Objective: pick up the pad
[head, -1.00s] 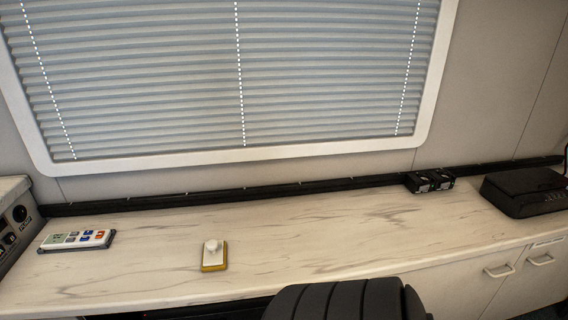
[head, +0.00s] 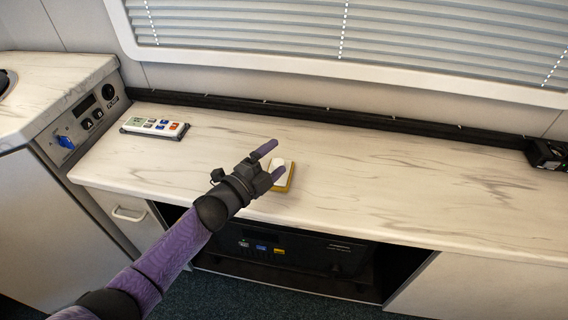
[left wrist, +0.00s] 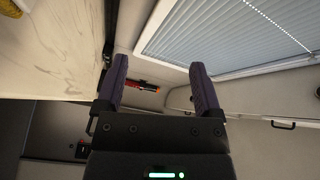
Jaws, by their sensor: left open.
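The pad (head: 286,183) is a small flat piece with a yellow edge and a white knob on top. It lies on the counter near the front edge in the head view. A yellow edge at the top left corner of the left wrist view looks like the pad (left wrist: 10,8). My left gripper (head: 276,158) is open and empty at the pad's left side in the head view, and one finger overlaps the pad's picture. I cannot tell whether it touches. The left wrist view shows the fingers (left wrist: 159,66) apart with nothing between them. My right gripper is not in view.
The marbled counter (head: 400,185) is clear to the right of the pad. A control panel (head: 90,112) borders the counter's left end. A black device (head: 546,155) stands at the right edge. An open shelf (head: 300,250) is below.

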